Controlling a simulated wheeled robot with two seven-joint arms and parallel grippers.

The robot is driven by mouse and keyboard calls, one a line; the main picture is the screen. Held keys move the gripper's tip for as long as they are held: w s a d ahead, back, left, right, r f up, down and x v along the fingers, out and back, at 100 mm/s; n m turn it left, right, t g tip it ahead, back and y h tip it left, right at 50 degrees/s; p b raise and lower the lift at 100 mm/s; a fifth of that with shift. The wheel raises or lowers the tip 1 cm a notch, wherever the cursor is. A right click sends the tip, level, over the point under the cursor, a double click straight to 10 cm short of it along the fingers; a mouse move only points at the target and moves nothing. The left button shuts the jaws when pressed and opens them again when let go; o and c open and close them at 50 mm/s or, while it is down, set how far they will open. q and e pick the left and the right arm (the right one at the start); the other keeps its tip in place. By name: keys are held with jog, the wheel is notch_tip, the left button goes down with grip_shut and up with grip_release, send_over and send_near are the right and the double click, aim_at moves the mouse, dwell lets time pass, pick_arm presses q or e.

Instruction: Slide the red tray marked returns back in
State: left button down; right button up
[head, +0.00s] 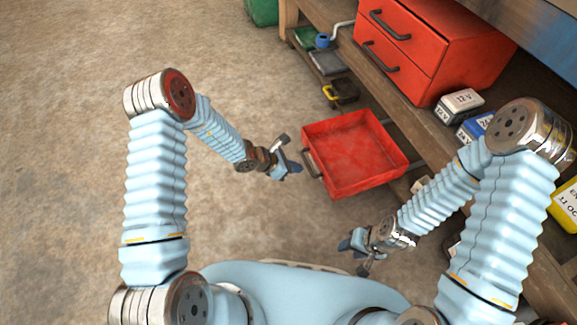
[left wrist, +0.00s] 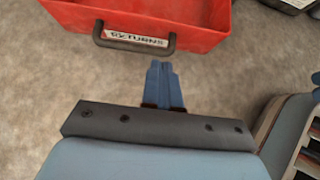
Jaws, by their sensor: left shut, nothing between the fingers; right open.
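The red tray (head: 350,155) sticks out from the lower shelf of the workbench, empty as far as I see. Its dark handle (head: 312,163) is on the left side in the head view. In the left wrist view the tray's front (left wrist: 200,38) carries the label RETURNS (left wrist: 135,39) behind the dark handle (left wrist: 133,42). My left gripper (head: 292,168) is just left of the handle, apart from it. In the left wrist view its blue fingers (left wrist: 162,68) are together, empty, pointing at the handle. My right gripper (head: 352,252) is open and empty, below the tray in the head view.
A red cabinet (head: 405,70) with two handled drawers stands on the bench above the tray. A box marked 12 V (head: 460,104) stands beside it. Several small items, one yellow and black (head: 341,92), lie on the lower shelf. The concrete floor at left is clear.

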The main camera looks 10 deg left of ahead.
aim_at(321, 167)
pick_arm(q)
jog(key=shift+w+d+f, duration=0.45)
jog(key=shift+w+d, duration=0.15)
jog(key=shift+d, duration=0.4)
jog(key=shift+w+d+f, duration=0.45)
jog(key=shift+w+d, duration=0.1)
jog(key=shift+d, duration=0.45)
jog(key=shift+w+d+f, duration=0.45)
jog(key=shift+w+d, duration=0.15)
jog(key=shift+d, duration=0.4)
